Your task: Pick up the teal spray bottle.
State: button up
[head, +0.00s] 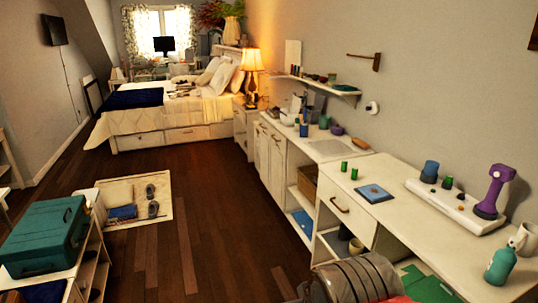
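A teal bottle with a pale top (501,264), which looks like the spray bottle, stands upright at the near right end of the long white counter (435,238). Its pale top overlaps a light mug-like or nozzle-like shape behind it, and I cannot tell where one ends. My gripper is not clearly visible in the head view, so I cannot see it near the bottle.
Behind the bottle, a purple tool (494,190) stands on a white tray (445,209) with small items. A teal case (42,236) sits on the left shelf. Dark wooden floor (215,200) lies open between.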

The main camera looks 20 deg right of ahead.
aim_at(503, 260)
jog(key=z, duration=0.1)
jog(key=i, duration=0.6)
jog(key=z, duration=1.1)
jog(key=i, duration=0.75)
jog(key=z, duration=0.45)
jog(key=k, duration=0.9)
jog(key=z, duration=0.05)
jog(key=i, duration=0.65)
jog(key=z, duration=0.05)
